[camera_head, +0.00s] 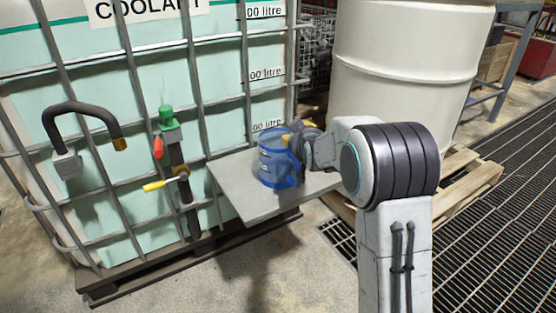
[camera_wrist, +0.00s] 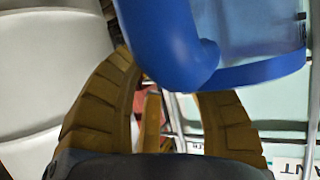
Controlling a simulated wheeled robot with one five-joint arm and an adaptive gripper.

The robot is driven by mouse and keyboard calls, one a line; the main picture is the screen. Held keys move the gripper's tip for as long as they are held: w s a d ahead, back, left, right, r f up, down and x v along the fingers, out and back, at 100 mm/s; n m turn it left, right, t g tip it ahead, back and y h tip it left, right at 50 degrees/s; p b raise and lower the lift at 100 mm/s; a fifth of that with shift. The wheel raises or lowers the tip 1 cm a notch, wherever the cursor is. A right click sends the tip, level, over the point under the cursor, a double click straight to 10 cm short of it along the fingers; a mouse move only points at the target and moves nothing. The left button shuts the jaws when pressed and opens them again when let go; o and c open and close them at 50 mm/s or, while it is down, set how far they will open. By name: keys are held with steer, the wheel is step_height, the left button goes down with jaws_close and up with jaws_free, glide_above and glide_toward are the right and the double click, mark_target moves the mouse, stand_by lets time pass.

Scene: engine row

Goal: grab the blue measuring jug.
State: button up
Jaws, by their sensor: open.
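The blue measuring jug (camera_head: 275,160) stands on a grey metal shelf (camera_head: 240,187) in front of the coolant tank. It is see-through blue with a darker handle side toward my arm. My gripper (camera_head: 297,132) is at the jug's upper right side, its yellow-brown fingers partly hidden. In the wrist view the jug's thick blue handle (camera_wrist: 168,38) fills the upper middle, between and above the spread fingers, with the clear jug wall (camera_wrist: 260,30) to its right. The fingers are open, and the blue part overlaps their tips. I cannot tell whether they touch it.
The caged coolant tank (camera_head: 222,95) stands behind the shelf, with a valve with a yellow lever (camera_head: 165,183) and a dark bent hose (camera_head: 85,112) left of the jug. A large cream drum (camera_head: 405,65) on a wooden pallet (camera_head: 470,175) stands behind my arm. Floor grating lies right.

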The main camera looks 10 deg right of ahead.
steer(key=shift+w+f, duration=0.1)
steer(key=shift+w, duration=0.3)
steer(key=shift+o, duration=0.2)
jaws_close()
